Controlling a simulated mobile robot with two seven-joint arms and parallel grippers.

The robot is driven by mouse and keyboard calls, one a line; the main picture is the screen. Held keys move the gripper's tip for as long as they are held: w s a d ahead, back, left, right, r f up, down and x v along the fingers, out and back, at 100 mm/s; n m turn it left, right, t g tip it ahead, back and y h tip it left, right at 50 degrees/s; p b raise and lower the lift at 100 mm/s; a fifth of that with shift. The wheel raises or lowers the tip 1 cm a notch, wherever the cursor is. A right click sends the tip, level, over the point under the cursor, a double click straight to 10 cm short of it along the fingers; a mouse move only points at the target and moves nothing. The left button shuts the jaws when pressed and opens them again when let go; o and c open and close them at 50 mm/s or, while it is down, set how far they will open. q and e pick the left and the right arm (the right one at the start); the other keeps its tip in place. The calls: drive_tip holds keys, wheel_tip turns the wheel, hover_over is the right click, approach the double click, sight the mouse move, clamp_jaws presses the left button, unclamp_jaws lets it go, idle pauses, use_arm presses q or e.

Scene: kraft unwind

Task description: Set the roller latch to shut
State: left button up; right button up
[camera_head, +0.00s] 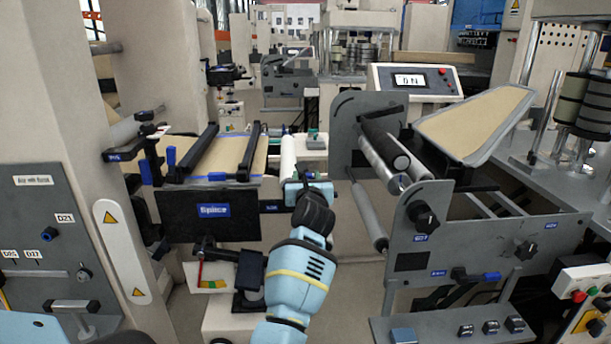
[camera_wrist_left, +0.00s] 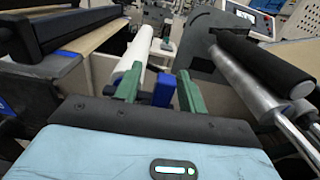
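My left gripper (camera_head: 304,176) reaches in from the bottom middle, between the splice table and the grey roller frame. In the left wrist view its two green fingers (camera_wrist_left: 158,90) are apart. A small blue block (camera_wrist_left: 165,89) shows between them, nearer the right finger; it may be the roller latch's handle, but I cannot tell, nor whether it touches a finger. A white roller (camera_head: 288,157) lies just beyond the hand; it also shows in the left wrist view (camera_wrist_left: 136,60). The hand hides much of the area around the fingertips in the head view. My right gripper is not in view.
The splice table (camera_head: 208,212) stands left of the hand, with black bars on top. The grey roller frame (camera_head: 424,232) with knobs and a black roller (camera_head: 388,142) stands close on the right. A display panel (camera_head: 414,83) is behind it.

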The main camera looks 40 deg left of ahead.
use_arm(q)
drive_tip(key=v, duration=0.6)
drive_tip(key=shift+s+p, duration=0.2)
drive_tip(key=shift+p, duration=0.15)
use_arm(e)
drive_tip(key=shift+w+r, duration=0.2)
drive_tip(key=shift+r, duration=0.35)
use_arm(q)
drive_tip(key=shift+d, duration=0.1)
